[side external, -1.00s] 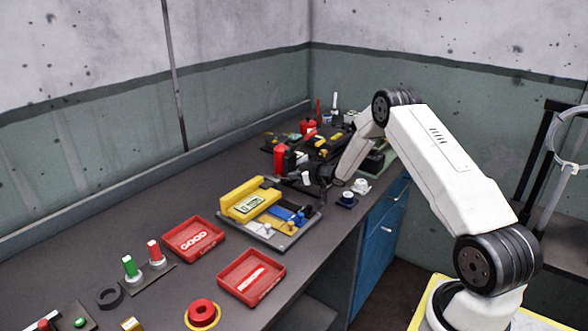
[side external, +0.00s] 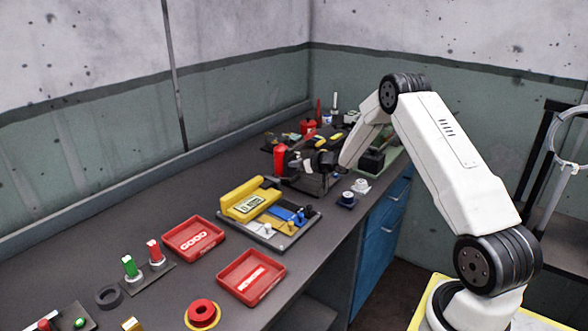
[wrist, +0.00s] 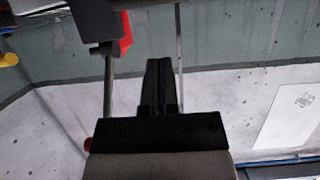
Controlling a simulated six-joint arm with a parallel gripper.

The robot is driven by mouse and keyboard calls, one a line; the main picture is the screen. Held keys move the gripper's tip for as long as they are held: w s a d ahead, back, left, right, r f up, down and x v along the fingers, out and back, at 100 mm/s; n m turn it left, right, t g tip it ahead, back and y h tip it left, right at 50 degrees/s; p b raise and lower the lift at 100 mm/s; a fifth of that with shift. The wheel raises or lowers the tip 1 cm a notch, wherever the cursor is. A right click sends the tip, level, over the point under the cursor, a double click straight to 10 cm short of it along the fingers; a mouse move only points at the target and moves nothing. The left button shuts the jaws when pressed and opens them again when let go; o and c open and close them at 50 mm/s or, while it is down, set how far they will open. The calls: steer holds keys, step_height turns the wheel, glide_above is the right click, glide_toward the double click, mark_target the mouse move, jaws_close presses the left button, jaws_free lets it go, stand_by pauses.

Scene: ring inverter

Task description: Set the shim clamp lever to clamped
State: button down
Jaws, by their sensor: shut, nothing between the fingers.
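My gripper (side external: 310,165) is at the far part of the bench, pointing left toward a red-topped black fixture (side external: 281,158). In the wrist view its two dark fingers (wrist: 160,82) are together with nothing visible between them. A grey rod (wrist: 108,80) with a red piece (wrist: 124,36) beside its upper end shows just left of the fingers. It appears apart from them, though depth is unclear. I cannot tell which part is the shim clamp lever, or its position.
A grey plate (side external: 262,240) with a yellow block (side external: 252,203) and small blue and yellow parts lies nearer. Two red trays (side external: 194,252) (side external: 268,294) lie in front. Small knobs (side external: 347,197) stand by the bench edge. Several tools crowd the back corner.

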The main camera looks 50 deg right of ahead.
mark_target(294, 181)
steer(key=v, duration=0.6)
steer(key=shift+r, duration=0.25)
steer(key=c, duration=0.8)
jaws_free()
steer(key=shift+s, duration=0.1)
steer(key=shift+o, duration=1.3)
steer(key=shift+f+m, duration=0.1)
steer(key=shift+m, duration=0.2)
steer(key=a+f+m+h, duration=0.1)
steer(key=f+m+h, duration=0.1)
steer(key=m, duration=0.5)
steer(key=w+f+m+h, duration=0.1)
steer(key=f+m, duration=0.1)
steer(key=m, duration=0.4)
steer(key=a+f+m+g+h, duration=0.1)
steer(key=f+m+h, duration=0.1)
steer(key=m, duration=0.5)
steer(key=shift+w+a+f+m+h, duration=0.25)
steer(key=shift+a+f+m+h, duration=0.1)
steer(key=shift+f, duration=0.1)
steer(key=shift+w, duration=0.1)
steer(key=shift+x, duration=3.8)
